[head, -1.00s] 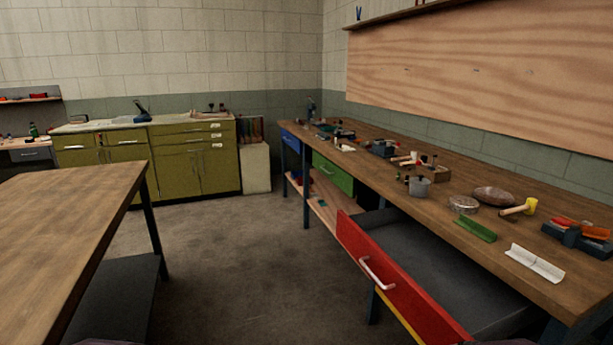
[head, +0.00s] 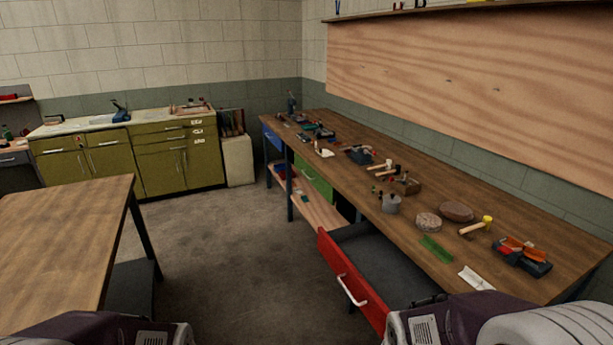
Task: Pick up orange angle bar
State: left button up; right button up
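Orange-red pieces (head: 519,245) show at the right end of the long workbench, on or against a dark blue vise-like tool (head: 530,265). I cannot tell whether one of them is the orange angle bar. A green angle bar (head: 437,249) and a white angle bar (head: 476,280) lie on the bench near its front edge, left of the tool. My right arm comes in at the bottom right, in front of the bench, and covers part of its near end. My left arm shows at the bottom left. Neither gripper's fingertips are visible.
A red drawer (head: 352,280) stands open into the aisle. A wooden table (head: 65,235) is at left; floor between is clear.

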aim_at(511, 243)
jog(key=z, duration=1.7)
jog(key=i+l+u, duration=0.45)
jog(key=i+l, duration=0.15)
jog(key=i+l+u, duration=0.2)
jog(key=i+l, duration=0.15)
jog(key=i+l+u, duration=0.25)
jog(key=l, duration=0.2)
jog(key=i+l+u, duration=0.2)
jog(key=l, duration=0.25)
